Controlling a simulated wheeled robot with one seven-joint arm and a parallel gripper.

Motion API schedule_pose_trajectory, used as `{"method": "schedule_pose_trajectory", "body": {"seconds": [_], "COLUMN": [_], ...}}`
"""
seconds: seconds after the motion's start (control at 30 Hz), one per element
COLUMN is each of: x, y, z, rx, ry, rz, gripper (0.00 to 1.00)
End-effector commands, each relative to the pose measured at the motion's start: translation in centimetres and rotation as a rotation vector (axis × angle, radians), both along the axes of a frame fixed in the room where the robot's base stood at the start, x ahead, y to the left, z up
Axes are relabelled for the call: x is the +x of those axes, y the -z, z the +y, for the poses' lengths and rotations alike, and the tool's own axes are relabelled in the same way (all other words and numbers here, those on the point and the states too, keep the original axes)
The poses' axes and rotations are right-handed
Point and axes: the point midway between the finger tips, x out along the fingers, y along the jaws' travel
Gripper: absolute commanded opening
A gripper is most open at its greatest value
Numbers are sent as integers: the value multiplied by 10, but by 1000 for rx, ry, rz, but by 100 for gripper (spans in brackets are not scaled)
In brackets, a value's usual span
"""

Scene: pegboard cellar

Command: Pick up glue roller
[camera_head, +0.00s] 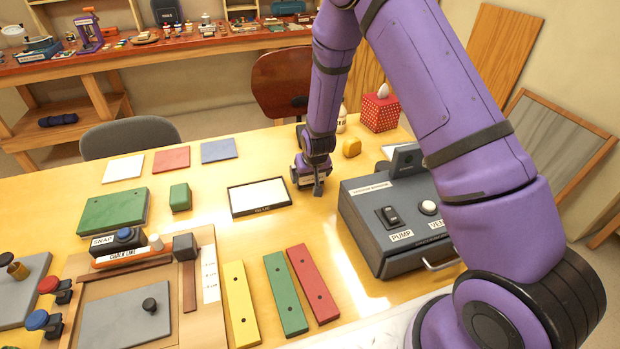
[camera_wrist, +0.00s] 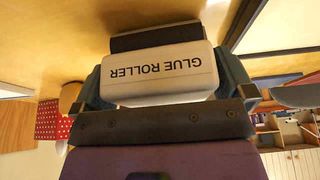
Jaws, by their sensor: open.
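The glue roller (camera_wrist: 160,72) is a white block with rounded edges, dark "GLUE ROLLER" lettering and a dark roller along one side. In the wrist view it fills the space between the two grey-blue fingers of my gripper (camera_wrist: 170,82). The jaws are open around it, one finger on each side; I cannot tell whether either touches it. In the head view my gripper (camera_head: 315,183) is low over the yellow table, and it and the arm hide most of the roller.
The grey pump box (camera_head: 390,212) stands close to the right of my gripper. A black-framed white tray (camera_head: 259,197) lies close to the left. Yellow, green and red bars (camera_head: 312,283) lie in front.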

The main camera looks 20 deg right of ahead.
Motion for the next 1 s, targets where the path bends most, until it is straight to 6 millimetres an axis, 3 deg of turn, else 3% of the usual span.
{"method": "schedule_pose_trajectory", "body": {"seconds": [0.1,0.3,0.67,1.0], "x": [0,0,1,1], "y": [0,-1,-12,-72], "z": [0,0,0,1], "rx": [0,0,0,1], "ry": [0,0,0,0], "rz": [0,-1,-3,-5], "gripper": [100,55,55,55]}}
